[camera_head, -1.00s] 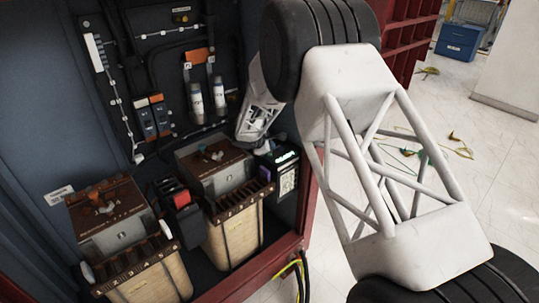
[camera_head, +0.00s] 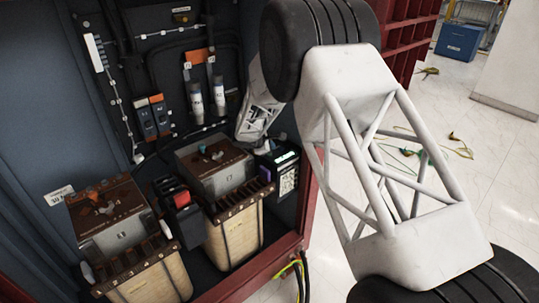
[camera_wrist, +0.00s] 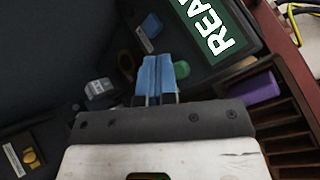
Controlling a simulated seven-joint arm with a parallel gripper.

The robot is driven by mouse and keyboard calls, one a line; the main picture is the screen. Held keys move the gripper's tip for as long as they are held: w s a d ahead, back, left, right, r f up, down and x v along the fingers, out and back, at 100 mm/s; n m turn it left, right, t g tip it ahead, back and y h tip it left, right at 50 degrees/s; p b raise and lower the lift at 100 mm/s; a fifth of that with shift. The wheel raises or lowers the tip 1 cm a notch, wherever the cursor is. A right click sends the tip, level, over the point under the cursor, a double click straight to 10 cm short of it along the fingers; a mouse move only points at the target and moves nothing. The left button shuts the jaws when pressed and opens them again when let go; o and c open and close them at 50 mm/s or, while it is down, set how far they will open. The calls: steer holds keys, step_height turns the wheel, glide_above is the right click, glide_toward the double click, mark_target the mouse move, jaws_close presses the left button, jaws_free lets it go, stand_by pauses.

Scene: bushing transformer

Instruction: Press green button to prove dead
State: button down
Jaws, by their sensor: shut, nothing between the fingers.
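The green button (camera_wrist: 181,69) shows in the wrist view just right of my gripper's blue fingertips (camera_wrist: 155,72). The fingers are shut with nothing between them. They lie close beside the button and cover part of the area around it; I cannot tell whether they touch it. The button sits below a tester with a lit green screen (camera_wrist: 222,32) reading "REA", cut off by the frame edge. In the head view the tester (camera_head: 287,178) stands at the right side of the cabinet, and the button cannot be made out there.
Two transformers stand in the cabinet, one at left (camera_head: 115,225) and one in the middle (camera_head: 218,170). A purple part (camera_wrist: 252,88) on a brown slotted terminal strip (camera_wrist: 290,110) lies right of my gripper. The cabinet's red frame edge (camera_head: 307,205) is close by.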

mark_target(270, 155)
steer(key=shift+f, duration=0.85)
stand_by(1.4)
steer(key=shift+r, duration=0.85)
steer(key=shift+r, duration=0.1)
steer(key=shift+r, duration=2.4)
